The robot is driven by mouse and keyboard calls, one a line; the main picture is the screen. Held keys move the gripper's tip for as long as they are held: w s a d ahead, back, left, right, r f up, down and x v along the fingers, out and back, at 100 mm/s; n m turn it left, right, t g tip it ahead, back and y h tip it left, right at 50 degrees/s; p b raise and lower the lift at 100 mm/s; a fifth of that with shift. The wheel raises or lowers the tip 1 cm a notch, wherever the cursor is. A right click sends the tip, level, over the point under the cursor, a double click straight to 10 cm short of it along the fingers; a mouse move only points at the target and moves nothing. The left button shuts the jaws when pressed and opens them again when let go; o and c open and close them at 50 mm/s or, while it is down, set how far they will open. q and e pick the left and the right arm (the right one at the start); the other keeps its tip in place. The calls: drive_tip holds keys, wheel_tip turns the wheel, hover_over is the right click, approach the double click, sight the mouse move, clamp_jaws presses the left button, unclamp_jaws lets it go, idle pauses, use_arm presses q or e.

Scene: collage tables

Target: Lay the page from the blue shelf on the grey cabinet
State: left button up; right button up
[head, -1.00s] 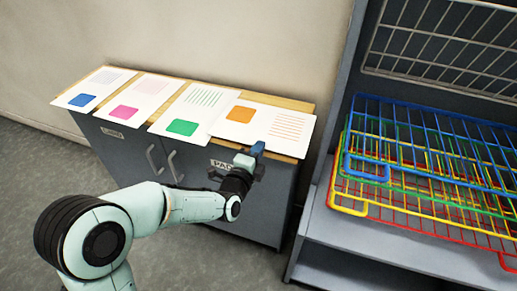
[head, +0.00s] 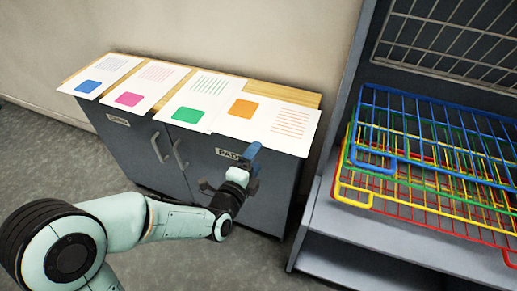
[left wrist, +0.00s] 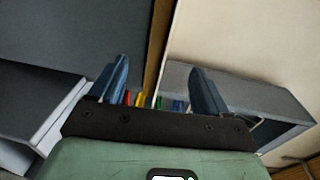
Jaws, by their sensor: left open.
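The grey cabinet (head: 245,190) has a wooden top (head: 228,84) with a row of pages on it. My left gripper (head: 250,168) is open and empty, in front of the cabinet just below the orange page's front edge. Its two blue fingers stand apart in the left wrist view (left wrist: 158,68). My right gripper is out of view.
Pages with a green square (head: 196,104), a pink square (head: 140,88) and a blue square (head: 98,78) lie further left. Green, yellow and red racks (head: 440,225) sit under the blue one in a grey stand (head: 365,255). Floor is clear before the cabinet.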

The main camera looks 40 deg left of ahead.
use_arm(q)
drive_tip(key=shift+s+d+r, duration=0.1)
drive_tip(key=shift+s+d, duration=0.15)
drive_tip(key=shift+s, duration=0.6)
drive_tip(key=shift+r, duration=0.1)
drive_tip(key=s+r, duration=0.1)
drive_tip(key=s+r+b, duration=0.1)
drive_tip(key=r, duration=0.1)
drive_tip(key=r+b, duration=0.1)
drive_tip(key=shift+s+d+r, duration=0.35)
drive_tip(key=shift+s+r, duration=0.05)
